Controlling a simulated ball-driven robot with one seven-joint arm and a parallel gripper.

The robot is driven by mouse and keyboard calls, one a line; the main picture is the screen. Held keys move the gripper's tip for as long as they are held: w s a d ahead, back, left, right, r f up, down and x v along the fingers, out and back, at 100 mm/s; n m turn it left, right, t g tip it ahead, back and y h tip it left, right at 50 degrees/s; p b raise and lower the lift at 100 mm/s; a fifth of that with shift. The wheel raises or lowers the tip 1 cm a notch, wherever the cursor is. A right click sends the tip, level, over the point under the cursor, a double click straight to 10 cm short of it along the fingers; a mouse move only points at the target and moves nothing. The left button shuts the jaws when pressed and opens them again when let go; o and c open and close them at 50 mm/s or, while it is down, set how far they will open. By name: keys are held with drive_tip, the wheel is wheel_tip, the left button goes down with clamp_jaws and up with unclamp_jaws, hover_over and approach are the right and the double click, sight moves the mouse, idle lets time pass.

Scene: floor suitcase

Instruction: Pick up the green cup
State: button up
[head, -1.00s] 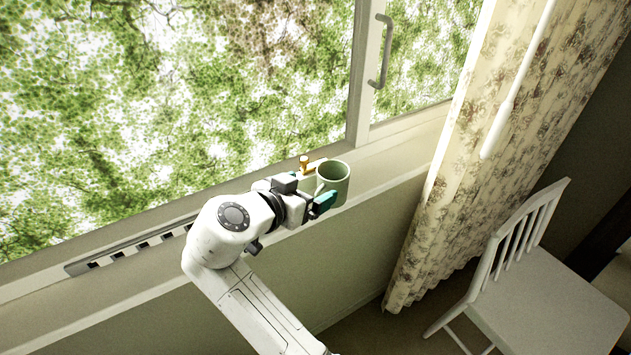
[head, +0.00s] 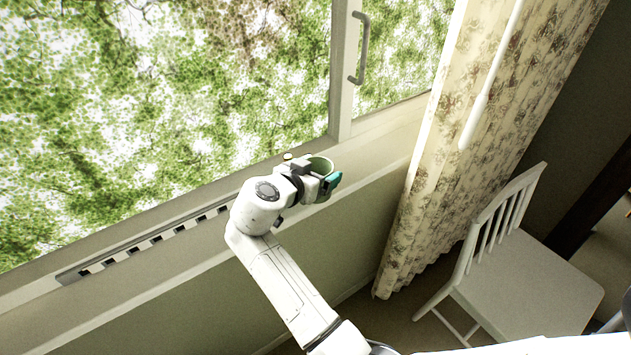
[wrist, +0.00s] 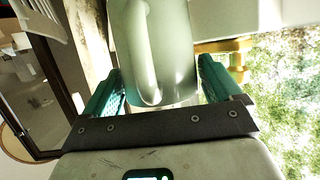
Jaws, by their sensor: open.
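The green cup (head: 320,163) stands on the window sill and is partly hidden behind my gripper in the head view. In the wrist view the pale green cup (wrist: 172,50) fills the upper middle, its handle facing the camera. My gripper (head: 328,181) is at the cup, with teal fingers. In the wrist view my gripper (wrist: 160,85) is open, one finger on each side of the cup. I see a narrow gap at the fingers' lower parts; whether the tips touch the cup I cannot tell.
A small yellow object (head: 288,156) sits on the sill (head: 380,145) just left of the cup. The window with its handle (head: 360,48) rises behind. A floral curtain (head: 455,140) hangs to the right, and a white chair (head: 525,280) stands at the lower right.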

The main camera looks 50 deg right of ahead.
drive_tip(key=c, duration=0.9)
drive_tip(key=shift+c, duration=0.2)
drive_tip(key=shift+r, duration=0.1)
